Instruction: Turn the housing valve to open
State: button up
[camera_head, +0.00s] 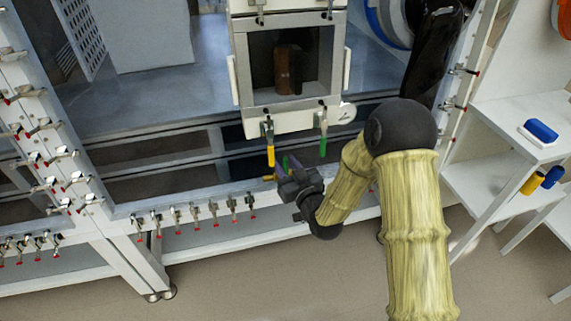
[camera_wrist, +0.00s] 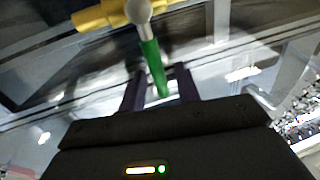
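A valve with a yellow body (camera_wrist: 100,16), a pale round hub (camera_wrist: 138,10) and a green lever (camera_wrist: 152,62) shows close up in the wrist view. In the head view its green lever (camera_head: 285,162) and a bit of yellow show beside my gripper, below the front of the white box; the rest is hidden. My gripper (camera_head: 286,171) is open, with its two dark purple fingers (camera_wrist: 158,84) on either side of the lever's lower end. Gaps show between lever and fingers. I cannot tell which task position the lever is in.
The white box (camera_head: 287,117) with a dark window hangs above, with a yellow handle (camera_head: 270,150) and a green handle (camera_head: 323,142) at its lower edge. Rows of small red-tipped valves (camera_head: 195,214) line the frame. A white shelf (camera_head: 485,190) stands at right.

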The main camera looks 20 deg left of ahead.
jog(key=shift+w+a, duration=0.25)
grip_shut()
